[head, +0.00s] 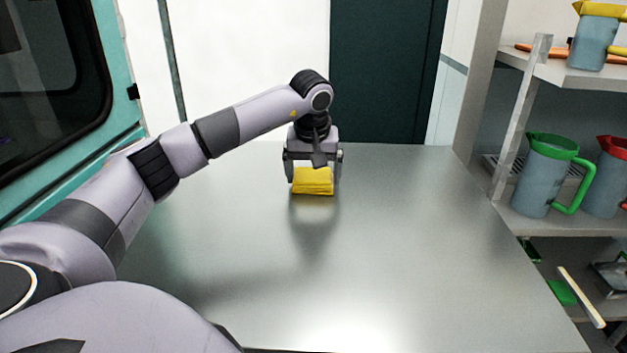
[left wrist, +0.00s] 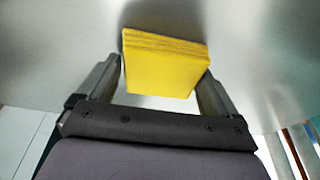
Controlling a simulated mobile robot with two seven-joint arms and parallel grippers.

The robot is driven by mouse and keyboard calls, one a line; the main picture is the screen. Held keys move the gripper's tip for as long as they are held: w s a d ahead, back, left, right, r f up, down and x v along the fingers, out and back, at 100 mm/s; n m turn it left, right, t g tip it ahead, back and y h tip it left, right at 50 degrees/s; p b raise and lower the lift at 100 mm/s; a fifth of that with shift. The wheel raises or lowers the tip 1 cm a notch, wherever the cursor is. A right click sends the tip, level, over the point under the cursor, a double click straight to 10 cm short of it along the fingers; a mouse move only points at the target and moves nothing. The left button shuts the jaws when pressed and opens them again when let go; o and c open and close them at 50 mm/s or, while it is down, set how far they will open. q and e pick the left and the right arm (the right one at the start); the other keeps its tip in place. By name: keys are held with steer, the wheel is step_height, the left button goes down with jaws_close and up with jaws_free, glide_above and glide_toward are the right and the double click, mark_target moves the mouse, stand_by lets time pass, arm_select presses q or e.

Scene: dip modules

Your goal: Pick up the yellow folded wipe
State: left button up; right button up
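The yellow folded wipe (head: 313,181) is at the far middle of the grey metal table. My left gripper (head: 314,176) is just above and around it, pointing down, with one finger at each side of the wipe. In the left wrist view, the wipe (left wrist: 163,65) sits between and slightly beyond the fingertips of my left gripper (left wrist: 160,78), turned a little, with its layered folded edge showing. The fingers are wide apart, with a narrow gap at the left side; contact at the right finger is unclear. My right gripper is not in view.
The metal table (head: 390,260) is otherwise bare. At the right, a shelf rack (head: 540,220) holds a green-handled jug (head: 545,175), a red-topped jug (head: 608,180) and a yellow-topped jug (head: 594,42). A teal-framed window or machine door (head: 112,70) stands at the left.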

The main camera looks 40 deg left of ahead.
mark_target(313, 175)
arm_select(q)
steer(key=shift+r, duration=0.1)
step_height(313, 175, up, 20)
steer(key=p, duration=0.2)
stand_by(0.5)
steer(key=shift+o, duration=1.1)
steer(key=shift+c, duration=0.7)
